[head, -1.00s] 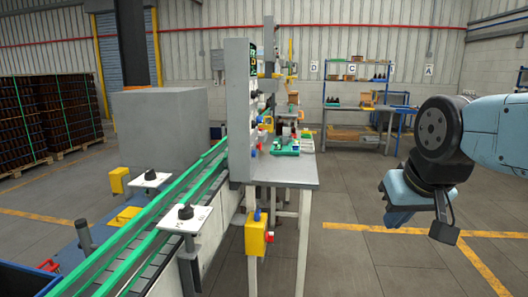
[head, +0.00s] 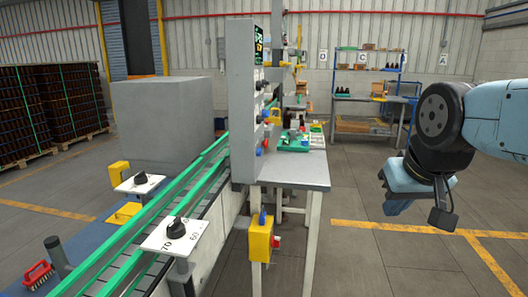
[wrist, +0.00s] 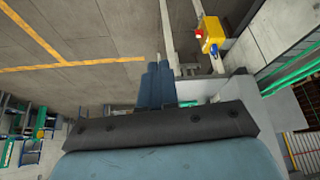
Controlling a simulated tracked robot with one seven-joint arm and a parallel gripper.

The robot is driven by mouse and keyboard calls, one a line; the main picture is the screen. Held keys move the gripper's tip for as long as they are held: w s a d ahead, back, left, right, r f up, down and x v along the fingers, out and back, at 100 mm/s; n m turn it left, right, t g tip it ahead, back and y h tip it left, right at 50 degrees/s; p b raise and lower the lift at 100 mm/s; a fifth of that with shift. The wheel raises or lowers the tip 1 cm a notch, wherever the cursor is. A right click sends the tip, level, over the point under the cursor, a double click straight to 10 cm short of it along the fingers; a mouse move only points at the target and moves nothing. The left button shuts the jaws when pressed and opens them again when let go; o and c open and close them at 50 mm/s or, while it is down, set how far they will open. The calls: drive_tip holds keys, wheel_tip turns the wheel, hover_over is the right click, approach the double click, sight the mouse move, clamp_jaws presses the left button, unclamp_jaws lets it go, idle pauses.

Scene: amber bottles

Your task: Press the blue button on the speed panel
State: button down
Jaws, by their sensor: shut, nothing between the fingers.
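A tall grey panel (head: 243,120) stands beside the conveyor, with a lit green display at its top and dark knobs along its right side. A yellow box (head: 260,240) below carries another blue part and a red one; this box also shows in the wrist view (wrist: 211,34). I cannot tell by lettering which is the speed panel. My gripper (head: 398,205) hangs at the right, well apart from both. In the wrist view its fingers (wrist: 157,68) are together and empty.
A conveyor with green rails (head: 150,215) runs along the left, with white knob plates (head: 175,234) beside it. A grey table (head: 295,174) stands right of the panel. Open floor (head: 360,205) lies between the table and my arm. Shelves (head: 368,85) stand behind.

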sight(259, 152)
drive_tip(key=shift+a, duration=0.15)
drive_tip(key=shift+w, duration=0.1)
drive_tip(key=w+n+t, duration=0.6)
drive_tip(key=w, duration=1.9)
drive_tip(key=w+a+f+n+t+y, duration=0.2)
drive_tip(key=w+a+f+n+y, duration=0.1)
drive_tip(key=w+a+n+y, duration=0.2)
drive_tip(key=w+a+f+n+t+y, duration=0.2)
drive_tip(key=w+a+f+n+y, duration=0.2)
drive_tip(key=w, duration=0.5)
drive_tip(key=shift+a+n+y, duration=0.8)
drive_tip(key=shift+a, duration=0.35)
drive_tip(key=shift+a, duration=0.1)
drive_tip(key=w+a, duration=0.1)
drive_tip(key=a, duration=0.7)
drive_tip(key=shift+w+a, duration=0.2)
